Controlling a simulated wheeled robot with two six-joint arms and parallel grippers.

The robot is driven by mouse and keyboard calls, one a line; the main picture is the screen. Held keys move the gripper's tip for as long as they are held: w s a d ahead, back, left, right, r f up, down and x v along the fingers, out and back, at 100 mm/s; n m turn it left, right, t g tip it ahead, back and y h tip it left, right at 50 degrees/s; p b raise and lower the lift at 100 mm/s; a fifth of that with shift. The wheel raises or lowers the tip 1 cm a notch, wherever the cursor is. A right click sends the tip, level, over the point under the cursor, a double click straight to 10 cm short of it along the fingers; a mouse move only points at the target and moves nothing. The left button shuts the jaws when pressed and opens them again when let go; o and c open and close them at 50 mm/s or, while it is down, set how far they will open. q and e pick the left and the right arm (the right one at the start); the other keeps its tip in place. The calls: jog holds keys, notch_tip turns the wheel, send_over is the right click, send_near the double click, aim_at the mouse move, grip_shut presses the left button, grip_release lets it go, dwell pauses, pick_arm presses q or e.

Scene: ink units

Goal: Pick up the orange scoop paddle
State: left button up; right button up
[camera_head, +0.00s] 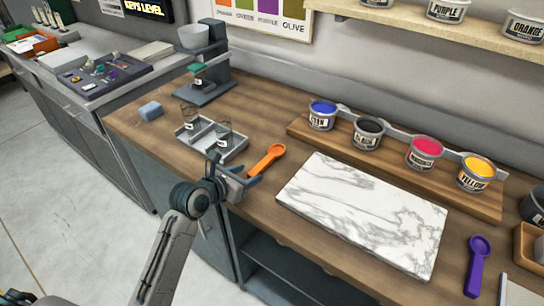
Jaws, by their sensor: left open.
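The orange scoop paddle (267,160) lies on the wooden counter (262,205), between the grey divided tray and the white marble slab. Its rounded end points away to the upper right. Its near end runs down to my left gripper (244,177), which is open at the near edge of the counter. The fingers are close to that near end, and I cannot tell whether they touch it or are around it. My right gripper is not in view.
A grey divided tray (236,154) with glass jars stands left of the scoop. A marble slab (365,212) lies to the right. Ink tins such as the blue one (322,115) stand on a wooden riser behind. A purple scoop (478,265) lies at the far right.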

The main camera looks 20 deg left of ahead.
aim_at(262, 164)
pick_arm(q)
jog(key=shift+x, duration=0.9)
jog(key=shift+w+d, duration=0.1)
jog(key=shift+w, duration=0.2)
jog(key=x, duration=0.2)
jog(key=p+x, duration=0.1)
jog(key=x, duration=0.1)
jog(key=shift+w+r, duration=0.35)
jog(key=shift+w, duration=0.05)
jog(key=shift+w+d+f, duration=0.2)
jog(key=shift+w, duration=0.15)
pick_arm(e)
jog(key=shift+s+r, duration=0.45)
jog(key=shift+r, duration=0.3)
pick_arm(q)
grip_shut()
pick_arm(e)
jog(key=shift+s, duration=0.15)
